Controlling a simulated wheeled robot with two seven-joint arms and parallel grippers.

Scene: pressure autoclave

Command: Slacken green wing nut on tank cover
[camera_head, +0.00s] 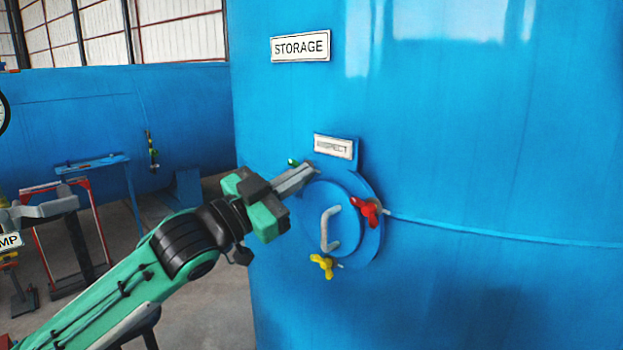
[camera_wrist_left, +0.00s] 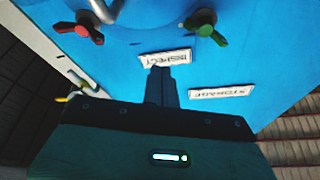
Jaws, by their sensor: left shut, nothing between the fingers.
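The round blue tank cover (camera_head: 347,239) has a pale bar handle (camera_head: 326,230) and shows on the side of the blue tank. The small green wing nut (camera_head: 292,162) is at the cover's upper left, partly hidden behind my left gripper (camera_head: 309,169). In the left wrist view the green wing nut (camera_wrist_left: 203,23) shows at the top right, clear of the fingers. My left gripper (camera_wrist_left: 159,70) is shut and empty, its fingertips near the cover's upper edge. Whether they touch anything cannot be told. My right gripper is not in view.
A red wing nut (camera_head: 367,211) is at the cover's right and a yellow one (camera_head: 323,265) below. The INSPECT plate (camera_head: 333,146) stands just above the cover. A STORAGE sign (camera_head: 300,46) is higher. A blue table (camera_head: 93,164) and a red frame stand at left.

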